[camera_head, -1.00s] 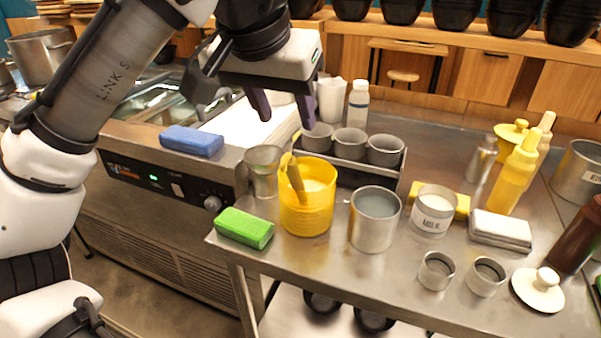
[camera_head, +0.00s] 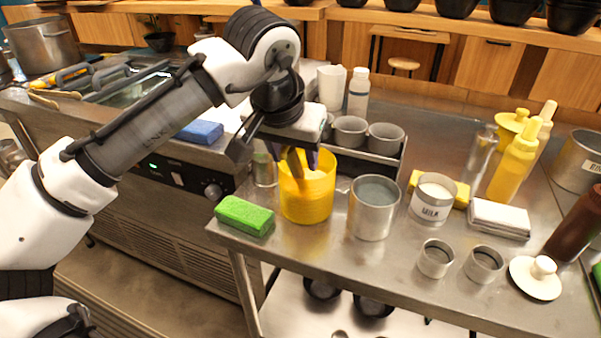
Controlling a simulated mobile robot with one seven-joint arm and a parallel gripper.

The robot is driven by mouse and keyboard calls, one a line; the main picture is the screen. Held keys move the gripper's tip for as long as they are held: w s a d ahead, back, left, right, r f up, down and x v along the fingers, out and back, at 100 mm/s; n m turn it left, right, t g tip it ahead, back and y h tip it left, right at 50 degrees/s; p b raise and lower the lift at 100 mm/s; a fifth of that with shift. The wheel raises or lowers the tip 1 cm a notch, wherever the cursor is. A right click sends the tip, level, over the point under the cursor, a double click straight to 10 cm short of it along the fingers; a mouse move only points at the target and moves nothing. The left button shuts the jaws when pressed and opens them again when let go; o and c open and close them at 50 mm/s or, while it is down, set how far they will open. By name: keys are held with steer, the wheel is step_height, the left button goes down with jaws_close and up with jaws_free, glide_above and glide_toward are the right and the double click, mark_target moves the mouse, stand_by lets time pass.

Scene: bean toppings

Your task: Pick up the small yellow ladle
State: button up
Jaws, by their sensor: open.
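The small yellow ladle (camera_head: 294,171) stands tilted in the yellow container (camera_head: 308,207) near the left end of the steel counter. Its handle sticks up above the rim, and its lower part is hidden inside. My gripper (camera_head: 297,160) is open, pointing down right over the container. Its dark fingertips are at the ladle's handle, near the rim. The handle appears between the fingers, but I cannot tell if they touch it.
A green sponge (camera_head: 244,215) lies left of the container, and a grey metal cup (camera_head: 374,208) stands close on its right. A clear glass (camera_head: 265,169) is close behind on the left. A rack of grey cups (camera_head: 350,131) stands behind.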

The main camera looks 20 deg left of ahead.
steer(key=shift+w+f, duration=0.25)
steer(key=shift+f, duration=0.35)
jaws_close()
steer(key=shift+r, duration=0.2)
